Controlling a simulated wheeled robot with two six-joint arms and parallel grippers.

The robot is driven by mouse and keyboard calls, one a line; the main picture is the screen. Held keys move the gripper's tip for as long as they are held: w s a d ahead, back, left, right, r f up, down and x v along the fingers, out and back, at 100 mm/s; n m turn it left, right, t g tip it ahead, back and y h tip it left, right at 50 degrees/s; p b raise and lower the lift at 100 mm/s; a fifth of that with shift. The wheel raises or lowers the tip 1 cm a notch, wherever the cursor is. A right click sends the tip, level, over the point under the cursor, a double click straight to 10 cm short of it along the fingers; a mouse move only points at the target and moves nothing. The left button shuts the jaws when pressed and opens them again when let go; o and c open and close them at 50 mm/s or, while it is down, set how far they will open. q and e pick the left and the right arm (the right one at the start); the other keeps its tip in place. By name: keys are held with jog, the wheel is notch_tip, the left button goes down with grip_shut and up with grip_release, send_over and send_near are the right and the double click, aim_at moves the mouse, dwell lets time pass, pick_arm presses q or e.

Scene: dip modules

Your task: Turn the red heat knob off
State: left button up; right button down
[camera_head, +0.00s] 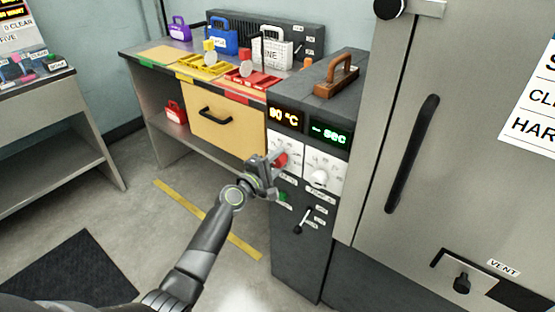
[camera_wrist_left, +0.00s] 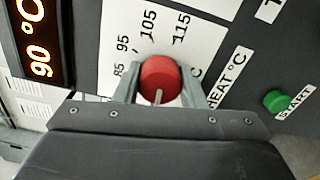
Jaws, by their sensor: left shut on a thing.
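The red heat knob (camera_head: 281,160) is on a white dial plate on the front of the grey control cabinet (camera_head: 305,225). In the left wrist view the red knob (camera_wrist_left: 160,80) sits between the two fingers of my left gripper (camera_wrist_left: 160,92), which is shut on it. Its pale pointer line points toward the gripper, away from the printed numbers 85, 95, 105 and 115. The amber display (camera_head: 285,114) reads 90 °C. In the head view my left gripper (camera_head: 274,165) reaches the dial from the lower left. My right gripper is not in view.
A white knob (camera_head: 319,178) is right of the red one, under a green display (camera_head: 329,134). A green start button (camera_wrist_left: 276,100) and a black lever (camera_head: 303,221) are below. A large grey door with a black handle (camera_head: 412,153) stands right. A bench with coloured trays is behind left.

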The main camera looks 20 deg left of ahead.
pick_arm(q)
jog(key=shift+f+n, duration=0.1)
jog(key=shift+n, duration=0.4)
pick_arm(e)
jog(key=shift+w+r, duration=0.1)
pick_arm(q)
jog(key=o, duration=1)
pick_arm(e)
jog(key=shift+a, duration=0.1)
pick_arm(q)
jog(key=shift+s+a, duration=0.1)
jog(key=shift+s, duration=0.05)
jog(key=shift+s+a, duration=0.1)
jog(key=shift+s, duration=0.2)
jog(key=p+v, duration=0.1)
jog(key=v, duration=1.5)
jog(key=shift+s, duration=0.3)
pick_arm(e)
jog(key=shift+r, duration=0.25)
